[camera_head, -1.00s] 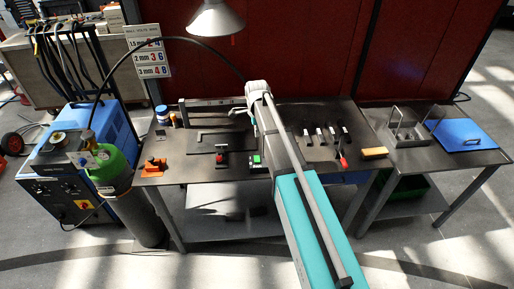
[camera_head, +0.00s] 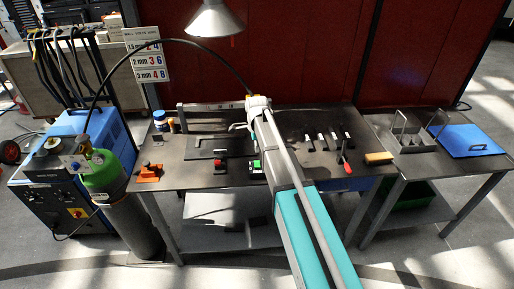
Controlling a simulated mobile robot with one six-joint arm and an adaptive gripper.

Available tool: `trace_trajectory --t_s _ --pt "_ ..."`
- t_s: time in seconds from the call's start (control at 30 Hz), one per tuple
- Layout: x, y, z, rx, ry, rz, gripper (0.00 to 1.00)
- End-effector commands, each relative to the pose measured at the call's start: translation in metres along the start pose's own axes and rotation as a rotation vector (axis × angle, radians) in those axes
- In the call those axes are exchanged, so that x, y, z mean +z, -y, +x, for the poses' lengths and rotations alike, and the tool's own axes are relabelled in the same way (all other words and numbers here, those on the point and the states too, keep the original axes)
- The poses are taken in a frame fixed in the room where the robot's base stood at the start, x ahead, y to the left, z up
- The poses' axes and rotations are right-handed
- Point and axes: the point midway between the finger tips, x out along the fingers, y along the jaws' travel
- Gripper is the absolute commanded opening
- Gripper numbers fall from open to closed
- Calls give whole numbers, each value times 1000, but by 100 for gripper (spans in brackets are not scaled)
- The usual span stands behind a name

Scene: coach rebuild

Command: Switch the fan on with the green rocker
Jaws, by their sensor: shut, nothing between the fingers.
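The green rocker (camera_head: 257,164) is a small bright green patch on a dark box on the middle table, just left of my arm. A red switch (camera_head: 219,164) on a similar box is to its left. My gripper (camera_head: 236,126) is small and pale in this view, above the table and farther back than the green rocker, apart from it. It looks shut and empty. My arm hides the table just right of the rocker. A lamp-like metal hood (camera_head: 215,19) hangs above the back of the table; whether it belongs to the fan, I cannot tell.
An orange tool (camera_head: 149,173), a blue-capped jar (camera_head: 159,120) and a dark flat plate (camera_head: 205,146) lie left. Several metal pieces (camera_head: 322,140), a red-handled tool (camera_head: 347,165) and a yellow block (camera_head: 379,158) lie right. A green gas cylinder (camera_head: 103,173) stands beside the table.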

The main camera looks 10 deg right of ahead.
Motion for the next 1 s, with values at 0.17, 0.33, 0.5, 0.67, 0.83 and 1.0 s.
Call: trace_trajectory --t_s 0.17,0.33,0.5,0.67,0.83,1.0 --pt "0 0 18 0 0 0 0" --pt "0 0 30 0 0 0 0" --pt "0 0 43 0 0 0 0" --pt "0 0 55 0 0 0 0" --pt "0 0 66 0 0 0 0" --pt "0 0 74 0 0 0 0"
